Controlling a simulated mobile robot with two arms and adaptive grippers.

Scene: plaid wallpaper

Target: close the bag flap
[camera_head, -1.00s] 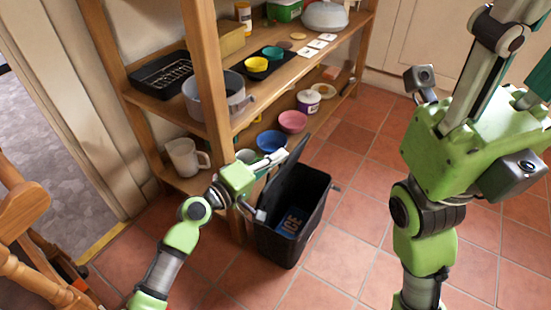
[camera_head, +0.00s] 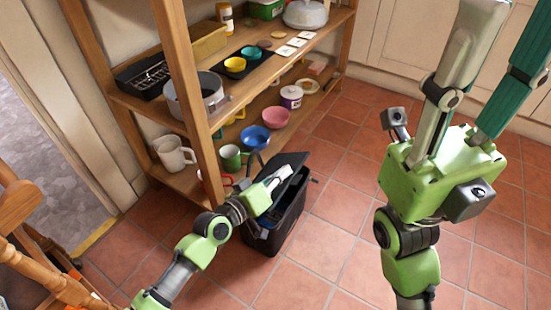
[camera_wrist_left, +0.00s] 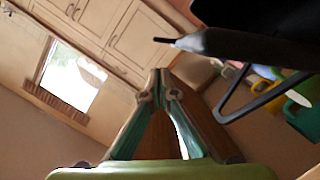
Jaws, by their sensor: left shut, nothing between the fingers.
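The black bag (camera_head: 284,226) stands upright on the tiled floor in front of the shelf. Its flap (camera_head: 290,160) is raised and leans over the opening, which is partly open with something blue inside. My left gripper (camera_head: 284,173) is shut and empty, its fingers up against or very near the flap. I cannot tell whether they touch. In the left wrist view the finger tips (camera_wrist_left: 160,75) meet, and the dark flap (camera_wrist_left: 260,30) hangs over them at the upper right. My right gripper (camera_head: 440,165) is at the right, raised, away from the bag; its fingertips are cut off.
A wooden shelf (camera_head: 200,90) with bowls, mugs and a pot (camera_head: 200,95) stands behind the bag. A green mug (camera_head: 231,157) is close to the flap on the lower shelf. A wooden chair (camera_head: 30,250) is at the left. Open floor lies right of the bag.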

